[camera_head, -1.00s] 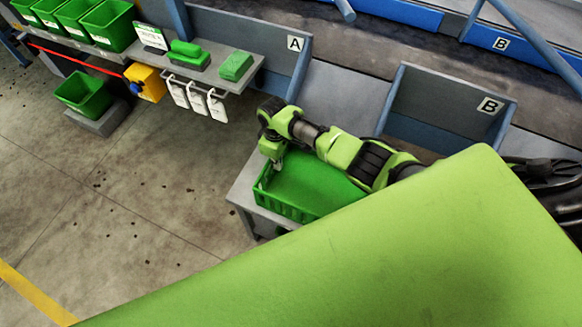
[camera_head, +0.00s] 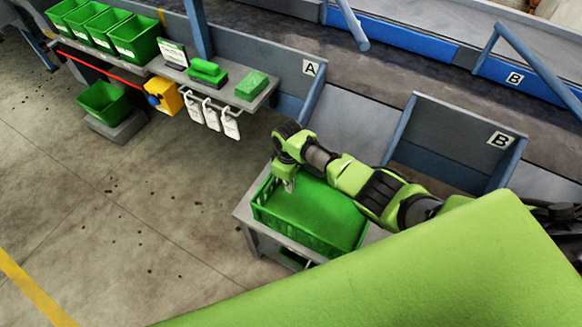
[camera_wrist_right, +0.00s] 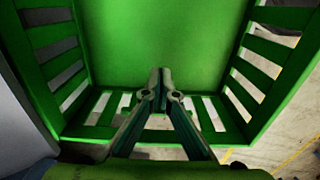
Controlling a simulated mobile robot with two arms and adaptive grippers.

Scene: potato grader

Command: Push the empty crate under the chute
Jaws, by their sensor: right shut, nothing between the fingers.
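The green slatted crate (camera_head: 318,240) sits on a small grey stand (camera_head: 243,212) below the chutes, and no produce shows in it. My right gripper (camera_head: 288,184) is at the crate's far left end, partly covering its rim. In the right wrist view the crate's floor and slatted walls (camera_wrist_right: 265,95) fill the picture, with my right gripper (camera_wrist_right: 160,75) shut and empty over them. Contact with the crate cannot be told. Chute A (camera_head: 290,104) and chute B (camera_head: 440,150) lie behind the crate. My left gripper is out of view.
A grey shelf (camera_head: 255,100) with several green bins (camera_head: 132,38), green blocks and hanging white tags stands at the upper left. A yellow box (camera_head: 163,96) is mounted below it. Open floor lies left of the stand.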

